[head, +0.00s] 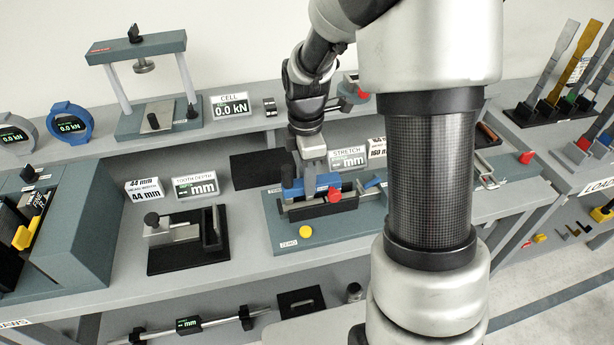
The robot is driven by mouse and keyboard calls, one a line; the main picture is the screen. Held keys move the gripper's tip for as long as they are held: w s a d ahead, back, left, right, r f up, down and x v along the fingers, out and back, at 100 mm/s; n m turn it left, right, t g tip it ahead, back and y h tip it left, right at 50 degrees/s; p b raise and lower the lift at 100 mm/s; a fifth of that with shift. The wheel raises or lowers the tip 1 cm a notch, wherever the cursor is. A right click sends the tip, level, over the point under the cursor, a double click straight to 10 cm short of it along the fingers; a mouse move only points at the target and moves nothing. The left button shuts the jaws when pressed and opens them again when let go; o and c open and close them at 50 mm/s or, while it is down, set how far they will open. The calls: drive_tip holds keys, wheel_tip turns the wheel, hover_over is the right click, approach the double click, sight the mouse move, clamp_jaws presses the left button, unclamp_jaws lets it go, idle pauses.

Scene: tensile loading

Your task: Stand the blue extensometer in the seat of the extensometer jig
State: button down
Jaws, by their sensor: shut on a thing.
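My gripper (314,165) points down at the middle of the bench, shut on a small blue block, the blue extensometer (326,182). The extensometer is over the teal base (281,233) of a fixture with a dark slotted body, a red knob (334,195) and a yellow ZERO button (305,232). This fixture looks like the extensometer jig; a STRETCH display (348,158) stands behind it. The extensometer is at or just above the dark body. Its lower end is hidden, so I cannot tell whether it rests in the seat.
A black-based tooth-depth fixture (160,262) stands to the left. A load frame (135,47) and CELL display (230,105) are behind on the shelf. A dark mat (258,168) lies bare behind the jig.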

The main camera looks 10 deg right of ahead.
drive_tip(key=shift+f+b, duration=0.9)
drive_tip(key=shift+f, duration=0.65)
idle(0.5)
drive_tip(key=c, duration=1.3)
unclamp_jaws()
drive_tip(key=shift+r, duration=0.1)
drive_tip(key=shift+a+r+p, duration=0.1)
drive_tip(key=shift+r+p, duration=0.75)
drive_tip(key=shift+r, duration=7.8)
